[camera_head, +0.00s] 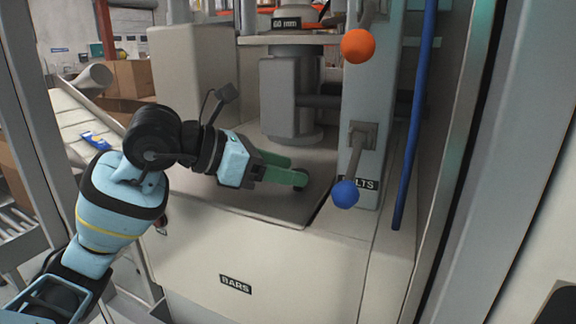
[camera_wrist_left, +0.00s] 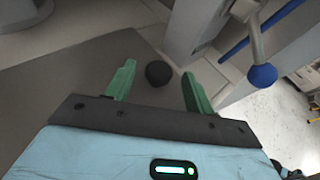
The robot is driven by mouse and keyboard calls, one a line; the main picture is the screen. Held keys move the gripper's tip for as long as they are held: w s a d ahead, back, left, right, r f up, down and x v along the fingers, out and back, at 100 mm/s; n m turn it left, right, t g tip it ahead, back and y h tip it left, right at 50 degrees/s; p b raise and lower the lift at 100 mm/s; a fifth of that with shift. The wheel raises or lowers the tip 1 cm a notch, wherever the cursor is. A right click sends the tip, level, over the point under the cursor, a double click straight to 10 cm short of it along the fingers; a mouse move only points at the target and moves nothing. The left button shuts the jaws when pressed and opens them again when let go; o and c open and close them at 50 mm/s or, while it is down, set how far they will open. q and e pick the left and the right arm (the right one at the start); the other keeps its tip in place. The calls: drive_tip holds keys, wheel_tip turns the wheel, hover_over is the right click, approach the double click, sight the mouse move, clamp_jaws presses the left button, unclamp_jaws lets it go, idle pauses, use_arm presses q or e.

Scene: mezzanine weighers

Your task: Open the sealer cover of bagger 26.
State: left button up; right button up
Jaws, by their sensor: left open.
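A flat grey panel (camera_head: 270,207), which looks like the sealer cover, lies shut on the front ledge of the pale machine. A round black knob (camera_wrist_left: 158,73) stands on it. My left gripper (camera_head: 299,172) is low over the panel, with its green fingers open. In the left wrist view the knob shows between the two fingers (camera_wrist_left: 158,84), apart from both. In the head view the fingers partly hide the knob. No bagger number can be read. My right gripper is not in view.
A lever with a blue ball (camera_head: 345,194) hangs just right of my left gripper. A lever with an orange ball (camera_head: 357,46) is higher up. A blue rod (camera_head: 413,115) stands further right. A "BARS" label (camera_head: 235,284) is on the machine front.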

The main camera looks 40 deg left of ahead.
use_arm(q)
drive_tip(key=shift+x, duration=0.8)
drive_tip(key=shift+c, duration=0.3)
clamp_jaws()
